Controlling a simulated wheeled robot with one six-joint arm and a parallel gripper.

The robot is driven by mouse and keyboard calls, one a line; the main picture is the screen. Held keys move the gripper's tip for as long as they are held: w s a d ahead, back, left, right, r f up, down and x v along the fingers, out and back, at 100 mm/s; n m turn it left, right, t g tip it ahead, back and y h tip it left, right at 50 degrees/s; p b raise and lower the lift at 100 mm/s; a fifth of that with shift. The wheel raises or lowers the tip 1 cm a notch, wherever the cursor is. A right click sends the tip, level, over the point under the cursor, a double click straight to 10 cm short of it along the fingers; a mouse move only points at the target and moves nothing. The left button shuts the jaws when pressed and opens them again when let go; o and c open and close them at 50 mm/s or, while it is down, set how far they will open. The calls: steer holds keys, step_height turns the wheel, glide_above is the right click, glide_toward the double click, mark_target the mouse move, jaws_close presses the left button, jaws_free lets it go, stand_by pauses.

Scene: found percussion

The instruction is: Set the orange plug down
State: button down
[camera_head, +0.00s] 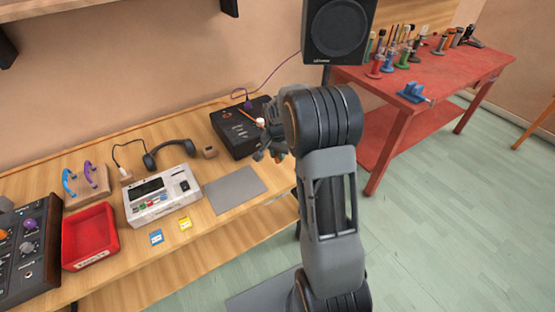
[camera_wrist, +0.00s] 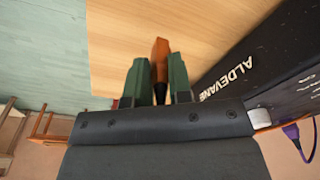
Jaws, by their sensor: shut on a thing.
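The orange plug (camera_wrist: 160,52) sits between the two green fingers of my gripper (camera_wrist: 158,75) in the wrist view. The fingers are shut on it, and its orange end sticks out beyond them over the wooden bench top (camera_wrist: 115,50). In the head view my gripper (camera_head: 272,154) is at the bench's right part, in front of the black box, partly hidden by my own arm. The plug is too small there to make out clearly. I cannot tell whether the plug touches the bench.
The black box (camera_head: 232,137) stands close beside my gripper, with a purple plug (camera_wrist: 291,131) and cable at it. A grey mat (camera_head: 235,190) lies bare to the left. A white device (camera_head: 160,197), headphones (camera_head: 169,155) and a red tray (camera_head: 90,238) stand further left.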

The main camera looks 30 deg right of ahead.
steer(key=shift+w+f, duration=0.2)
steer(key=shift+f, duration=1.55)
